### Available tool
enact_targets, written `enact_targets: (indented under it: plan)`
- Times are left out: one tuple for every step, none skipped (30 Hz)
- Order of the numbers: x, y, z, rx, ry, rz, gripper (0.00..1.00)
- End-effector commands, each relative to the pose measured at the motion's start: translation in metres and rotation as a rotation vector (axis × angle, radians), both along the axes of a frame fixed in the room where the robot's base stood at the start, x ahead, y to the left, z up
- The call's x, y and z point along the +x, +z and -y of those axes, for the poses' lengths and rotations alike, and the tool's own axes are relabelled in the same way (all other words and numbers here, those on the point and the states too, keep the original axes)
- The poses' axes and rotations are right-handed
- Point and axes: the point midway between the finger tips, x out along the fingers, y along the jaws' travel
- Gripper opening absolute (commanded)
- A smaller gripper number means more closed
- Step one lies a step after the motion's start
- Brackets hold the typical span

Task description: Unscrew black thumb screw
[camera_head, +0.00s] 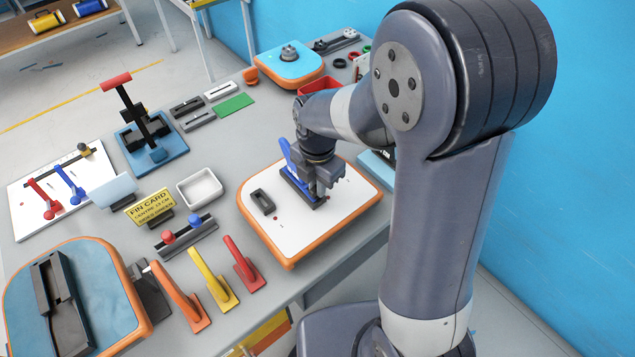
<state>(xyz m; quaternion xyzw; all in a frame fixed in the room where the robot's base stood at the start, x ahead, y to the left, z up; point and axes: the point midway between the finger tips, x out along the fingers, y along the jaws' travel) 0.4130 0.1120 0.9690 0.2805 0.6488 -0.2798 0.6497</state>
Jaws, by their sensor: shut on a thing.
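My gripper (320,196) points down over the white-topped, orange-edged board (335,212) right of the table's middle. It is shut at the right end of a dark fin base (297,186) lying on that board. A blue fin (289,157) stands tilted in this base, just left of the gripper. The black thumb screw is between the jaws, and they hide it; whether it still sits in the base cannot be told.
A small black block (262,202) lies on the board's left part. Red, yellow and orange fins (212,278) stand in front, left of the board. A white tray (200,188), a yellow card (150,207) and a blue-based clamp stand (150,150) are further left. A red bin (318,86) is behind.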

Motion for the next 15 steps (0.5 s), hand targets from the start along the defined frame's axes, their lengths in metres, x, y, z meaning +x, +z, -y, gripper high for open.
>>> enact_targets:
  plan:
    - [-0.0035, -0.0039, 0.001, -0.003, -0.001, -0.012, 0.0]
    - [-0.0035, -0.004, 0.001, -0.003, -0.001, -0.012, 0.0]
    - [-0.0035, -0.004, 0.001, -0.003, -0.001, -0.012, 0.0]
    - [-0.0035, -0.004, 0.001, -0.004, 0.003, -0.013, 0.0]
    - [-0.0035, -0.004, 0.001, -0.004, 0.011, -0.013, 0.0]
    - [-0.0035, -0.004, 0.0008, -0.003, 0.031, -0.012, 0.0]
    - [-0.0033, -0.004, 0.0007, -0.003, 0.054, -0.012, 0.0]
    - [-0.0033, -0.004, 0.0006, -0.003, 0.082, -0.012, 0.0]
    - [-0.0031, -0.004, 0.0005, -0.003, 0.122, -0.013, 0.0]
    - [-0.003, -0.004, 0.0003, -0.003, 0.153, -0.013, 0.0]
    - [-0.0029, -0.004, 0.0001, -0.003, 0.182, -0.013, 0.0]
    - [-0.0028, -0.004, 0.0001, -0.003, 0.217, -0.013, 0.0]
    - [-0.0027, -0.004, -0.0001, -0.003, 0.241, -0.013, 0.0]
    - [-0.0026, -0.004, -0.0001, -0.003, 0.26, -0.013, 0.0]
    - [-0.0027, -0.004, -0.0002, -0.002, 0.279, -0.013, 0.0]
